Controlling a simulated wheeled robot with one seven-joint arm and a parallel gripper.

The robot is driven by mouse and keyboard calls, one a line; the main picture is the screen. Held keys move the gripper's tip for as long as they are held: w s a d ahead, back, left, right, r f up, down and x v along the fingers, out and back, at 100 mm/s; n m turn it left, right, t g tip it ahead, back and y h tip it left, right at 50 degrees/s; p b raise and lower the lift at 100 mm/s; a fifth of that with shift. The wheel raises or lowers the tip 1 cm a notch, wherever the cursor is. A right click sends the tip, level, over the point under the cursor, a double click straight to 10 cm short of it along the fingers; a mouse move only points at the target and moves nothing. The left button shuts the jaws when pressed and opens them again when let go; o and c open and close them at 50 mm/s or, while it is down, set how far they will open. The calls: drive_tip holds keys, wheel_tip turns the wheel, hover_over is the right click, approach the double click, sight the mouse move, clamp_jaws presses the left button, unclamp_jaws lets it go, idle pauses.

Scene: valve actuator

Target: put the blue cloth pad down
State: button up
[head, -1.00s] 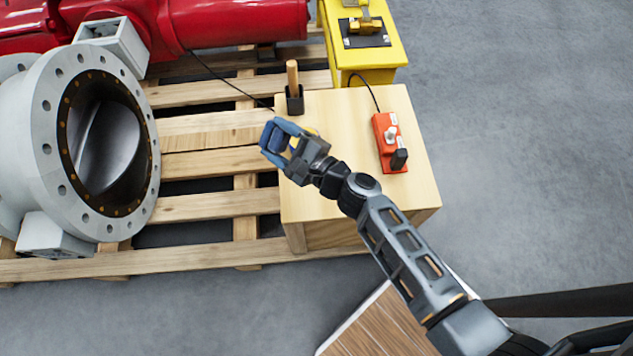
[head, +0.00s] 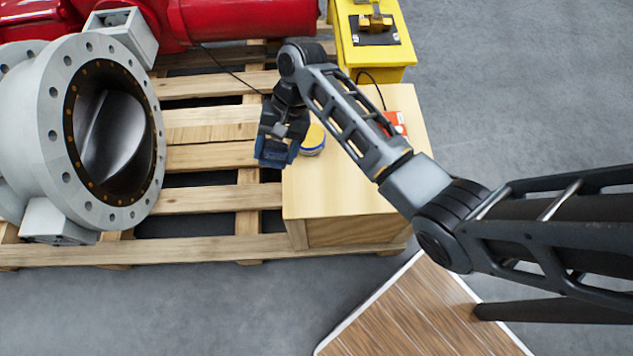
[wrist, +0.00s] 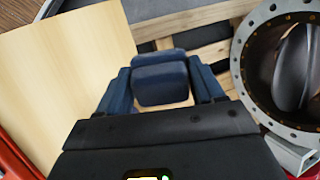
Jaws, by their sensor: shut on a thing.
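My gripper (head: 276,150) is shut on the blue cloth pad (wrist: 161,82), which sits between the two fingers in the wrist view. In the head view the gripper points downward at the left edge of the light wooden box (head: 340,190). The pad is mostly hidden there by the dark blue fingers. In the wrist view the pad appears partly over the pallet slats, with the box top (wrist: 65,75) to its left. I cannot tell how high the pad is above the box.
A round tin with a yellow top (head: 313,140) stands on the box just right of my gripper. A red-orange device (head: 396,122) is partly behind my arm. The grey flanged valve (head: 110,130) stands left on the pallet (head: 205,200). The box's front top is clear.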

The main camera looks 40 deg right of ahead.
drive_tip(key=d+r+h, duration=0.3)
drive_tip(key=d+h, duration=0.2)
drive_tip(key=d, duration=0.7)
drive_tip(key=shift+r+n+t, duration=0.2)
drive_tip(key=shift+n+t, duration=0.1)
drive_tip(key=s+a+f, duration=0.2)
drive_tip(key=s, duration=0.1)
drive_tip(key=s+a+f, duration=0.2)
drive_tip(key=a, duration=0.1)
drive_tip(key=s+a+f, duration=0.2)
drive_tip(key=s+f, duration=0.1)
drive_tip(key=shift+s+a, duration=0.3)
drive_tip(key=shift+s, duration=0.05)
drive_tip(key=shift+s+f, duration=0.1)
drive_tip(key=shift+f, duration=1.7)
drive_tip(key=shift+f, duration=0.1)
drive_tip(key=o, duration=1.1)
